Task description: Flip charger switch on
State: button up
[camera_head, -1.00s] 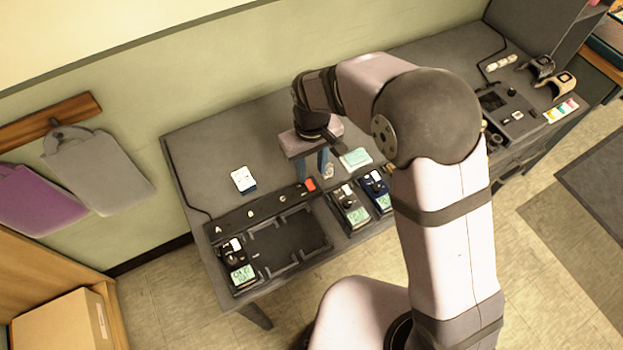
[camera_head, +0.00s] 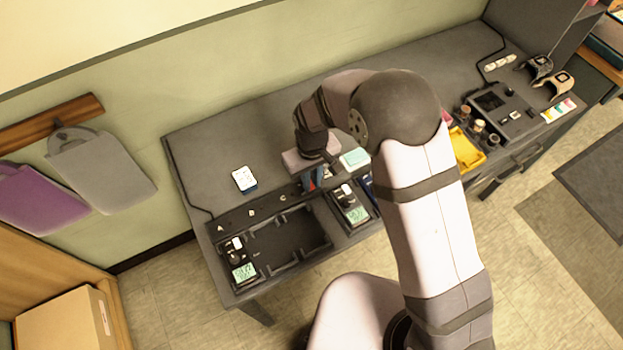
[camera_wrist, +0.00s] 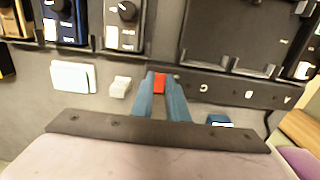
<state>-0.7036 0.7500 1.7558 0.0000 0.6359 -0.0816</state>
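The charger switch is a small red switch (camera_wrist: 159,82) at the end of the black charger strip, beside the letter C. In the head view the red switch (camera_head: 320,179) is partly hidden by my fingers. My gripper (camera_wrist: 161,78) has its two blue fingers pointing down at the switch. The fingers are close together with a narrow gap, and the red shows between their tips. I cannot tell whether the tips touch it or press on it. In the head view my gripper (camera_head: 313,183) is low over the strip.
A black tray (camera_head: 285,245) adjoins the strip, with a display device (camera_head: 242,272) at its left. Another device (camera_head: 351,208) stands right of the strip. My arm hides part of the bench.

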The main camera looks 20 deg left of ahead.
jog(key=shift+w+a+r+g+h+p, duration=0.1)
jog(key=shift+w+a+g+h+p, duration=0.05)
jog(key=shift+g+h+p, duration=0.25)
grip_shut()
jog(key=o, duration=0.8)
grip_release()
jog(key=shift+w+a+r+b, duration=0.15)
jog(key=shift+r+b, duration=0.45)
jog(key=shift+r, duration=1.25)
jog(key=shift+w+a+r+b, duration=0.1)
jog(key=shift+r+b, duration=0.45)
jog(key=shift+r, duration=1.25)
